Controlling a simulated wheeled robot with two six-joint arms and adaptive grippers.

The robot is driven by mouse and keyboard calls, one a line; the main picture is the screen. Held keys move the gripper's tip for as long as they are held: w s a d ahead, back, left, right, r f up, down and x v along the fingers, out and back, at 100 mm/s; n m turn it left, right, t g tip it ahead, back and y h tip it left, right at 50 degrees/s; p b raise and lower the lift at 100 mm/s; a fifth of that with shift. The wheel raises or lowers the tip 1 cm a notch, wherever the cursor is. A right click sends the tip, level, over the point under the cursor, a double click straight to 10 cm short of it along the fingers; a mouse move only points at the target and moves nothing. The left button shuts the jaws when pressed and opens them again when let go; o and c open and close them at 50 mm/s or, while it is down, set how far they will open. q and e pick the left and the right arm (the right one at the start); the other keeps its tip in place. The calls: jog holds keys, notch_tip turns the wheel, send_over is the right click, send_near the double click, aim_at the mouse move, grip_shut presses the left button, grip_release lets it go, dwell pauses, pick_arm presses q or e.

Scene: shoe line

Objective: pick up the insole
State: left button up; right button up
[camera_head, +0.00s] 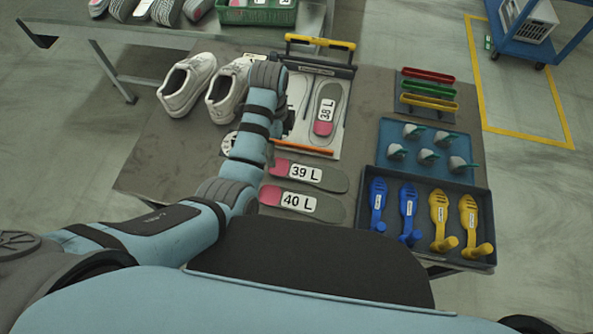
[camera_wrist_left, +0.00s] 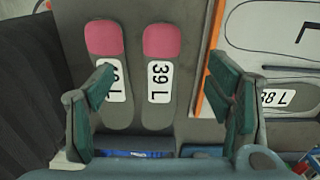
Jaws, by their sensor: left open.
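The 39 L insole (camera_head: 332,180), grey with a pink heel and a white label, lies flat on the table. The 40 L insole (camera_head: 328,211) lies beside it, nearer to me. The 38 L insole (camera_head: 325,107) lies on the light board farther back. In the left wrist view my left gripper (camera_wrist_left: 160,78) is open and empty. The 39 L insole (camera_wrist_left: 160,110) shows between its fingers, and the left finger partly overlaps the 40 L insole (camera_wrist_left: 104,40). The height of the fingers above the insoles is unclear. In the head view my left arm hides most of this gripper. My right gripper is not in view.
White shoes (camera_head: 187,84) stand at the back left of the table. At right are a blue tray (camera_head: 425,172) of grey parts and a dark tray (camera_head: 477,258) with blue and yellow tools. A yellow-handled frame (camera_head: 319,42) stands behind the board. Bare table lies at left.

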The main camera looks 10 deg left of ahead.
aim_at(279, 166)
pick_arm(q)
notch_tip(279, 166, down, 11)
jog(key=b, duration=0.3)
jog(key=shift+r, duration=0.1)
jog(key=c, duration=1.2)
